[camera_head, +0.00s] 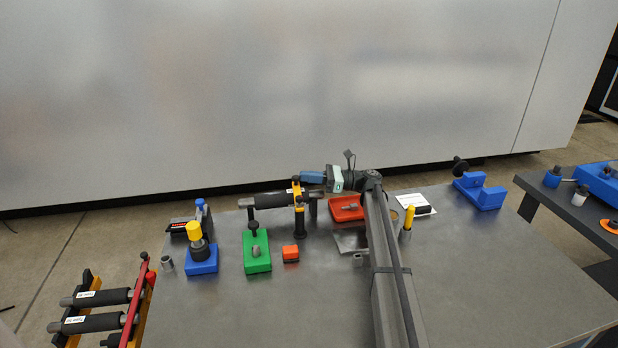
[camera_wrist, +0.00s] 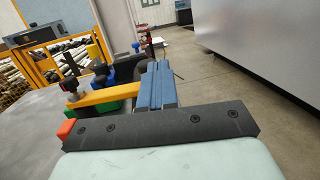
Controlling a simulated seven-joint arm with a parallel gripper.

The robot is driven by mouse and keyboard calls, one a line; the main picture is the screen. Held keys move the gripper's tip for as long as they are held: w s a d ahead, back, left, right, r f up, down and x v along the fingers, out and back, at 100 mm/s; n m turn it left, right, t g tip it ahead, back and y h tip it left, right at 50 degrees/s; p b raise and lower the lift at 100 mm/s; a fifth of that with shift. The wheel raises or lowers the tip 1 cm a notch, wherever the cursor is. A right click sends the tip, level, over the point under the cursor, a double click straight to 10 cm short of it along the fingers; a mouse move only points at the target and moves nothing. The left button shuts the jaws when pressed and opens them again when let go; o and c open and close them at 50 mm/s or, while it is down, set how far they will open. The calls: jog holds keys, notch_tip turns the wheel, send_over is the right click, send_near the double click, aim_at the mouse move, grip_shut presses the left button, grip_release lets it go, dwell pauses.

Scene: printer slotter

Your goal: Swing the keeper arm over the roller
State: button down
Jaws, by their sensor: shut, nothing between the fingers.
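The roller (camera_head: 272,199) is a dark cylinder with metal ends, lying across the table's back left. The yellow keeper arm (camera_head: 297,194) shows at the roller's right part, above a dark post (camera_head: 300,221). My gripper (camera_head: 303,177) has blue fingers, shut and empty, just above and behind the keeper arm. In the wrist view the fingers (camera_wrist: 157,70) overlap the arm's right end; I cannot tell whether they touch. They partly hide the roller there.
A green fixture (camera_head: 257,262), a blue fixture with a yellow knob (camera_head: 201,262) and an orange block (camera_head: 291,253) stand in front. A red tray (camera_head: 346,209) and a yellow-handled tool (camera_head: 408,222) are near my arm. The table's right front is clear.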

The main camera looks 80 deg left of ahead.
notch_tip(320, 180, up, 10)
dwell(0.7)
dwell(0.4)
